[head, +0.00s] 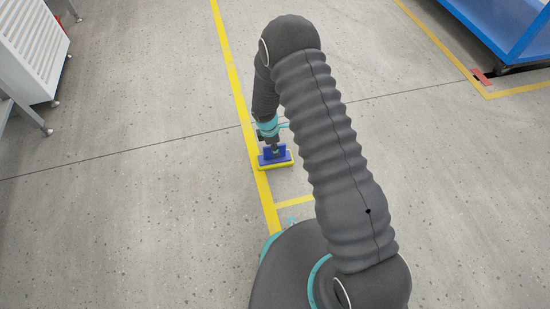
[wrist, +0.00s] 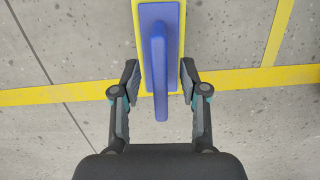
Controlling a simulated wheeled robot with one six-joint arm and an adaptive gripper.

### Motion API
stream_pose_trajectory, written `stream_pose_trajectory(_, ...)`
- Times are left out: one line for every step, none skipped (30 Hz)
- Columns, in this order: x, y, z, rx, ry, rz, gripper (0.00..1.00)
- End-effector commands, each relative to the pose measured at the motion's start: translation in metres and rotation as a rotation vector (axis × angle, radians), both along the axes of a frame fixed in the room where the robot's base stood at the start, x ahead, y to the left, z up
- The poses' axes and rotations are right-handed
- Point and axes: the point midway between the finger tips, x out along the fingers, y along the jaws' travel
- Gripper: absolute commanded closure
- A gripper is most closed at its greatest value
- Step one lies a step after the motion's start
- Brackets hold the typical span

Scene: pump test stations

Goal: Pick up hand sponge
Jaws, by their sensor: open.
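The hand sponge (wrist: 172,15) has a blue plate with a raised blue handle and a yellow underside. In the wrist view its handle lies lengthwise between the fingers of my gripper (wrist: 160,82). The fingers stand apart on both sides of it, with a gap to the handle on each side. In the head view the sponge (head: 275,162) lies on the floor by the yellow line, directly below my gripper (head: 273,149). The fingertips are small and partly hidden there, so their exact height over the sponge is hard to tell.
A yellow floor line (head: 238,85) runs past the sponge. A white slatted cabinet (head: 35,45) on casters stands at the upper left. A blue-framed unit (head: 510,35) stands at the upper right. The floor around the sponge is clear.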

Motion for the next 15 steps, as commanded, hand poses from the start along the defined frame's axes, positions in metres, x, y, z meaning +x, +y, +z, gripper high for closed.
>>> stream_pose_trajectory(0.0001, 0.0000, -0.0001, 0.000, 0.000, 0.000, 0.56)
stream_pose_trajectory(0.0001, 0.0000, -0.0001, 0.000, 0.000, 0.000, 0.56)
stream_pose_trajectory(0.0001, 0.0000, 0.0000, 0.000, 0.000, 0.000, 0.56)
stream_pose_trajectory(0.0001, 0.0000, 0.0000, 0.000, 0.000, 0.000, 0.56)
stream_pose_trajectory(0.0001, 0.0000, 0.0000, 0.000, 0.000, 0.000, 0.56)
stream_pose_trajectory(0.0001, 0.0000, 0.0000, 0.000, 0.000, 0.000, 0.56)
stream_pose_trajectory(0.0001, 0.0000, 0.0000, 0.000, 0.000, 0.000, 0.64)
stream_pose_trajectory(0.0001, 0.0000, 0.0001, 0.000, 0.000, 0.000, 0.71)
stream_pose_trajectory(0.0001, 0.0000, 0.0001, 0.000, 0.000, 0.000, 0.81)
stream_pose_trajectory(0.0001, 0.0000, 0.0001, 0.000, 0.000, 0.000, 0.89)
stream_pose_trajectory(0.0001, 0.0000, 0.0001, 0.000, 0.000, 0.000, 0.96)
stream_pose_trajectory(0.0001, 0.0000, 0.0001, 0.000, 0.000, 0.000, 1.00)
stream_pose_trajectory(0.0001, 0.0000, 0.0001, 0.000, 0.000, 0.000, 1.00)
stream_pose_trajectory(0.0001, 0.0000, 0.0001, 0.000, 0.000, 0.000, 1.00)
stream_pose_trajectory(0.0001, 0.0000, 0.0001, 0.000, 0.000, 0.000, 1.00)
